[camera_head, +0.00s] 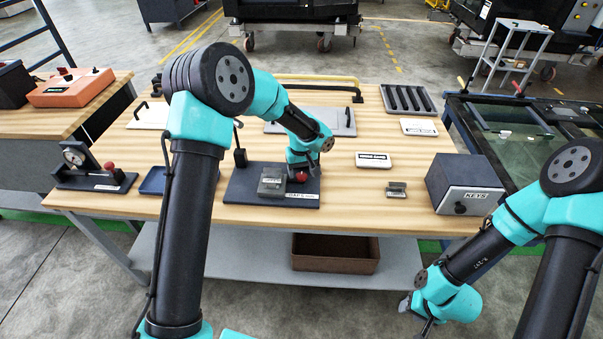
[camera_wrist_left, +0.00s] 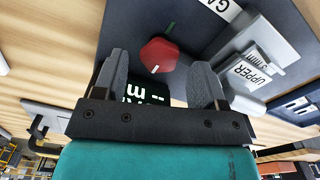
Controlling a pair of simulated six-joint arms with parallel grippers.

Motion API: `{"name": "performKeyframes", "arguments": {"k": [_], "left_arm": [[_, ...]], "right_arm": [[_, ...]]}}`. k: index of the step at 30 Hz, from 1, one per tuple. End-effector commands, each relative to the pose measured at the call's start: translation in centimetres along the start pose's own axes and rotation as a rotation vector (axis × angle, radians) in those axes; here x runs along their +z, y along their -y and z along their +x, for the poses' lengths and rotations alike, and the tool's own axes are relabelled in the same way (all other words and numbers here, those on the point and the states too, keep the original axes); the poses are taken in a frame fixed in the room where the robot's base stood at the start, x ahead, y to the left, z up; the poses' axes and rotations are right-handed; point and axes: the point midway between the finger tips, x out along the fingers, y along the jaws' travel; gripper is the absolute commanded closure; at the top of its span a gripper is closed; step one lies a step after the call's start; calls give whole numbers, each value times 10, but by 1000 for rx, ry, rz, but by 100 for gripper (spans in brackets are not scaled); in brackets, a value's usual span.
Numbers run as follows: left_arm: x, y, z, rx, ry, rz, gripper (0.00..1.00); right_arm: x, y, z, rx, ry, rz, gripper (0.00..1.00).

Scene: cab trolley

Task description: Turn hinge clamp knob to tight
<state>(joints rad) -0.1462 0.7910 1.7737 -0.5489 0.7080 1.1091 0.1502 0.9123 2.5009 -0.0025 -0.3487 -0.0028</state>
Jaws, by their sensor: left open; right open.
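The red knob (camera_head: 301,177) sits on a dark base plate (camera_head: 236,190) near the front of the wooden table. In the left wrist view the red knob (camera_wrist_left: 160,56) carries a white mark on its near side. A green mark (camera_wrist_left: 170,27) is on the plate just beyond it. My left gripper (camera_wrist_left: 160,64) is open, its fingers spread on either side of the knob with gaps visible; whether they are level with it I cannot tell. In the head view my left gripper (camera_head: 302,168) is above the knob. My right gripper (camera_head: 414,308) is low at the right, before the table, holding nothing visible.
A grey block labelled UPPER (camera_wrist_left: 256,72) stands beside the knob. A KEYS box (camera_head: 464,184) is at the table's right, a small grey piece (camera_head: 397,190) left of it. A dial gauge stand (camera_head: 90,168) is at the left. The table front between is partly clear.

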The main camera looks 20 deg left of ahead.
Motion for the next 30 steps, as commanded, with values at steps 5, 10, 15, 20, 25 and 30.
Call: {"name": "performKeyframes", "arguments": {"k": [5,10,15,20,25,30], "left_arm": [[0,0,12,0,0,2,35],[0,0,14,1,0,2,35],[0,0,14,1,-1,1,40],[0,0,14,1,-1,1,55],[0,0,13,1,-1,1,71],[0,0,13,1,-1,1,84]], "right_arm": [[0,0,0,0,0,0,57],[0,0,0,0,0,0,57],[0,0,0,0,0,0,57],[0,0,0,0,0,0,57],[0,0,0,0,0,0,57],[0,0,0,0,0,0,57]]}}
